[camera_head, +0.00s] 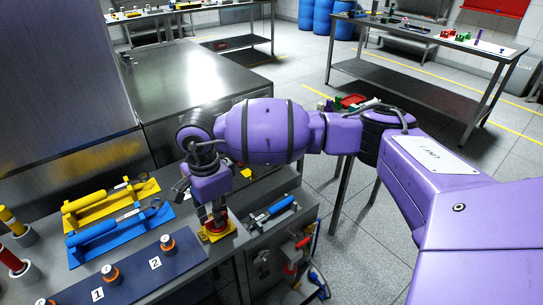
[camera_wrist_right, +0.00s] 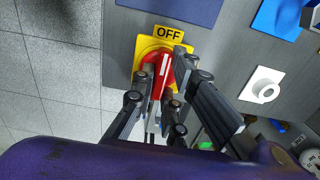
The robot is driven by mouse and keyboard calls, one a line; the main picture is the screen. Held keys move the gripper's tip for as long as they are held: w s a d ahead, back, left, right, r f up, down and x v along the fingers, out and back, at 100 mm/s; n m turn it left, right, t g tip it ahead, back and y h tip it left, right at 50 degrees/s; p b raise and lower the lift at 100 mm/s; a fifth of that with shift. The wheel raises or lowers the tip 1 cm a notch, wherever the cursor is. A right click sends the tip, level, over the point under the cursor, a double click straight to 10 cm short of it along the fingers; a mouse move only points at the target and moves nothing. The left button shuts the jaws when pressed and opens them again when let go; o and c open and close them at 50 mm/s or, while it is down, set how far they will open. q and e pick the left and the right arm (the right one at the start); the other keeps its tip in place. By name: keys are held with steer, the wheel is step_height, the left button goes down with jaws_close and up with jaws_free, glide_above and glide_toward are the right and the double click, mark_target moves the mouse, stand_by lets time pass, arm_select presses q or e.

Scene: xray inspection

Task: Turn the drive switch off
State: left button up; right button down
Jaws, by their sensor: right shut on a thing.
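The drive switch is a red rotary handle (camera_wrist_right: 160,72) with a white stripe, on a yellow plate (camera_wrist_right: 143,48). An "OFF" label (camera_wrist_right: 169,32) sits at the plate's far edge in the right wrist view, and the stripe runs roughly toward it, slightly tilted. In the head view the yellow plate (camera_head: 219,236) is at the bench's right end. My right gripper (camera_wrist_right: 164,92) is shut on the red handle; the fingers hide part of it. In the head view the right gripper (camera_head: 216,215) reaches down onto the switch. My left gripper is not in view.
A dark blue mat (camera_head: 135,277) with numbered pieces lies left of the switch. Blue (camera_head: 120,236) and yellow (camera_head: 110,203) holders with tools lie behind it. A blue-handled tool (camera_head: 270,213) is to the right. Open floor lies beyond the bench's right side.

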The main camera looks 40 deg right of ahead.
steer(key=c, duration=2)
jaws_free()
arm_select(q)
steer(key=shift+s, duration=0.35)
arm_select(e)
steer(key=shift+o, duration=1.2)
steer(key=shift+r, duration=0.2)
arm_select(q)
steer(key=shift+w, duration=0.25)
arm_select(e)
step_height(320, 180, up, 12)
steer(key=shift+f, duration=0.2)
